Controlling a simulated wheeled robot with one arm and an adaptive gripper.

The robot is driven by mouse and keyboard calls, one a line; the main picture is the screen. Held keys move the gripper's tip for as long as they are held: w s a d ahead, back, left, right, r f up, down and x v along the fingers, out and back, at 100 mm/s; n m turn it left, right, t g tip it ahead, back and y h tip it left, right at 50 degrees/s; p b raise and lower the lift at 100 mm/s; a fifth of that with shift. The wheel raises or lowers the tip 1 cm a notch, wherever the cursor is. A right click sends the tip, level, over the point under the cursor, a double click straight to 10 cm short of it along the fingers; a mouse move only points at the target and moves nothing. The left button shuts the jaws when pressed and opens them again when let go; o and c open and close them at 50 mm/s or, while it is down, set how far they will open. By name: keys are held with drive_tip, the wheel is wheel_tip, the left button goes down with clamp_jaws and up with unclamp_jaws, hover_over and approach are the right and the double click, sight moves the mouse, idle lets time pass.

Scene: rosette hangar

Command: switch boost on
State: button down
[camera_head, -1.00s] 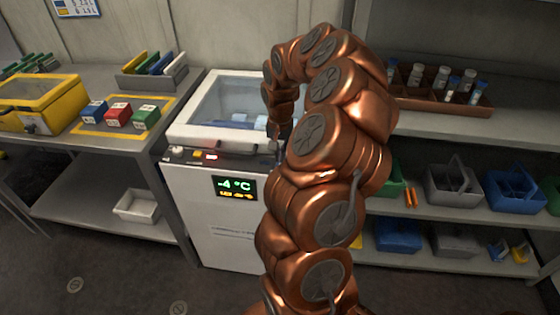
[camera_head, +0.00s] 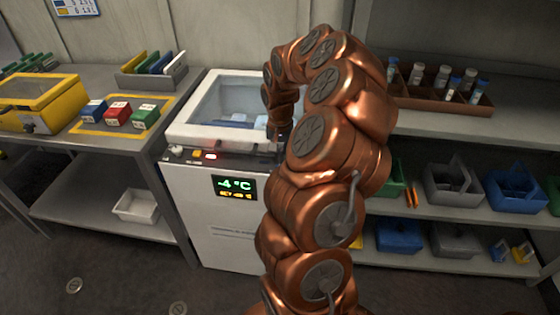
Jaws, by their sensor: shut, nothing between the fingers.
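A white chest freezer (camera_head: 215,210) with a glazed lid (camera_head: 235,100) stands in the middle. Its display (camera_head: 234,187) reads -4 °C in green, with a smaller amber line below. On the front ledge are a pale knob (camera_head: 176,150), a small orange part (camera_head: 196,154) and a lit red part (camera_head: 211,156). I cannot read which control is boost. My gripper (camera_head: 276,136) is shut and empty, pointing down over the right end of the ledge. Its fingertips are small and dark, and my copper arm hides the freezer's right side.
A left bench holds a yellow case (camera_head: 40,102), three coloured boxes (camera_head: 117,113) and a file rack (camera_head: 152,75). On the right are a vial tray (camera_head: 440,97) and shelves with coloured baskets (camera_head: 453,185). Floor before the freezer is clear.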

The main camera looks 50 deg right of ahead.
drive_tip(key=shift+f+b, duration=0.5)
drive_tip(key=shift+f, duration=0.2)
idle(0.6)
drive_tip(key=shift+r, duration=0.1)
drive_tip(key=shift+r+p, duration=0.3)
drive_tip(key=shift+r, duration=3.1)
